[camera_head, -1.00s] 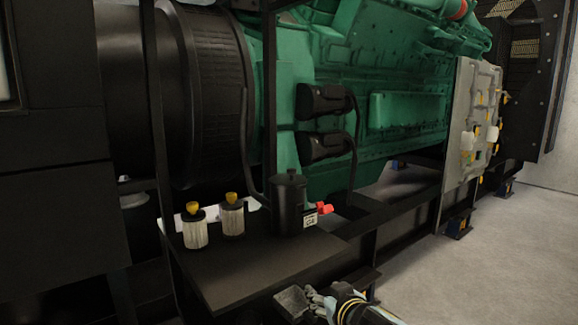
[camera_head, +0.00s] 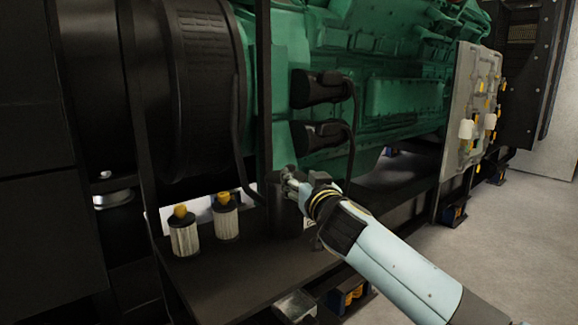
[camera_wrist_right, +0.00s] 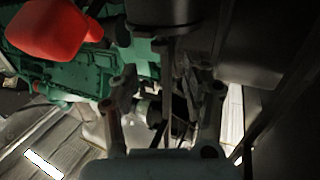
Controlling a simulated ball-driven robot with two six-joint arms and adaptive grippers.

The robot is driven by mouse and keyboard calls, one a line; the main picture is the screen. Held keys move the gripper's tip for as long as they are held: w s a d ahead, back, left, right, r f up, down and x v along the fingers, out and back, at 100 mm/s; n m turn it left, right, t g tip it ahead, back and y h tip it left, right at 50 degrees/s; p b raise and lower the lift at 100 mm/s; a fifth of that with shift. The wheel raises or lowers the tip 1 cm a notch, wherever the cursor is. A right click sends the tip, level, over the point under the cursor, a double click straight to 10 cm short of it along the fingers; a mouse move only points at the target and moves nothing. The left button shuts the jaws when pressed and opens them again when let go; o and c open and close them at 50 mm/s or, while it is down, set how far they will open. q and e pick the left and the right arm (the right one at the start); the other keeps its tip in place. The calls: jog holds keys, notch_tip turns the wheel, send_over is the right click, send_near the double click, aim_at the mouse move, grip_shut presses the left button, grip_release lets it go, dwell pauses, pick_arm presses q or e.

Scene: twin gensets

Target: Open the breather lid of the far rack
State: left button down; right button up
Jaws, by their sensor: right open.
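A black canister (camera_head: 284,217) stands on the black shelf (camera_head: 240,275) in front of the green genset. In the right wrist view a dark rounded body (camera_wrist_right: 165,12), likely the canister, is at the top edge beyond the fingers. My right gripper (camera_wrist_right: 163,98) is open there, with nothing seen between its fingers. I cannot tell whether it touches the lid. My left gripper is not in view.
Two pale filters with yellow caps (camera_head: 184,232) (camera_head: 226,216) stand left of the canister on the shelf. A black upright post (camera_head: 264,90) rises behind. Black connectors with cables (camera_head: 318,88) hang on the green engine (camera_head: 400,95). Open floor (camera_head: 480,240) lies to the right.

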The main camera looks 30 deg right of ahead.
aim_at(292, 171)
jog(key=x, duration=0.5)
jog(key=shift+w+d, duration=0.1)
jog(key=shift+w, duration=0.15)
jog(key=shift+x, duration=1.45)
jog(key=c, duration=0.8)
jog(key=shift+f, duration=0.1)
grip_shut()
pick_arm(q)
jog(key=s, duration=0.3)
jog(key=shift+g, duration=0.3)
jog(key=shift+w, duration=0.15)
pick_arm(e)
jog(key=shift+w+f, duration=0.1)
jog(key=shift+f, duration=0.05)
